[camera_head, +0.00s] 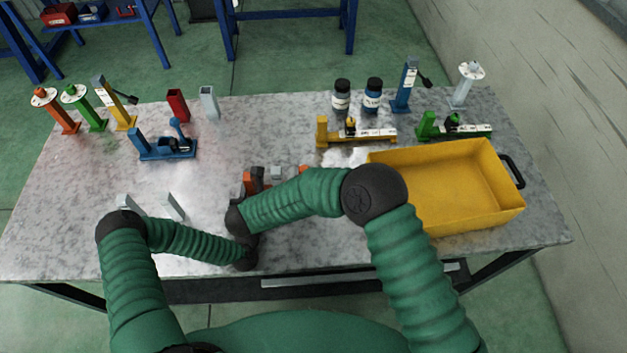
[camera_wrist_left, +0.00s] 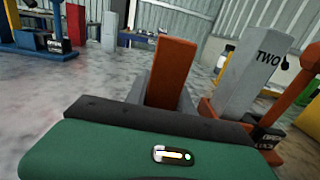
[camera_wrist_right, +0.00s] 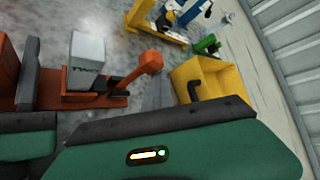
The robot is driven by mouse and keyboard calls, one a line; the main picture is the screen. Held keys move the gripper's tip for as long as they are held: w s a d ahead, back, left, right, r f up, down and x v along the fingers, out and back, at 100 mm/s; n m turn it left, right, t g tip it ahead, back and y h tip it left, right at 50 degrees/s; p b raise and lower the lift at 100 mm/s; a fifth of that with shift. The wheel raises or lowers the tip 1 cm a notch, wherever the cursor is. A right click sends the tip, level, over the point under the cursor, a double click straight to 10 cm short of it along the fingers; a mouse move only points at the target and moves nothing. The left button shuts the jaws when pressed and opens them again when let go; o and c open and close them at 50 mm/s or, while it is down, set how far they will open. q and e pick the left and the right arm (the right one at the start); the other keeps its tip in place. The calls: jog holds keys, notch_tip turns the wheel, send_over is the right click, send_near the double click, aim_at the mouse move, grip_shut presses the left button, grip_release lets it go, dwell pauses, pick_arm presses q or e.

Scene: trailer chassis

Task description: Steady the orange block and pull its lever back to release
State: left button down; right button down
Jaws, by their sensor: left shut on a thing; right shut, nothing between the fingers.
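The orange block (camera_head: 254,178) lies near the table's front middle, partly hidden by my right arm. Its orange upright end (camera_wrist_left: 172,75) stands between the grey fingers of my left gripper (camera_wrist_left: 160,95), which is shut on it. A grey piece marked "TWO" (camera_wrist_left: 258,75) sits on the block and also shows in the right wrist view (camera_wrist_right: 87,62). The orange lever (camera_wrist_right: 145,70) slants up at the block's other end. My right gripper (camera_wrist_right: 155,92) is shut and empty beside the lever; I cannot tell whether they touch.
A yellow bin (camera_head: 480,212) stands at the right. A blue clamp (camera_head: 165,150) stands at the left, with yellow (camera_head: 355,137) and green (camera_head: 455,130) ones behind. Two grey plates (camera_head: 174,207) stand near my left arm. Jars and posts line the back edge.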

pick_arm(q)
jog(key=shift+d+f, duration=0.1)
jog(key=shift+d, duration=0.05)
pick_arm(e)
jog(key=shift+a, duration=0.5)
pick_arm(q)
jog(key=shift+d, duration=0.1)
pick_arm(e)
jog(key=shift+r, duration=0.2)
pick_arm(q)
jog(key=shift+a, duration=0.2)
jog(key=c, duration=0.8)
grip_release()
jog(key=shift+o, duration=0.2)
pick_arm(e)
notch_tip(320, 180, up, 11)
pick_arm(q)
jog(key=shift+s, duration=0.1)
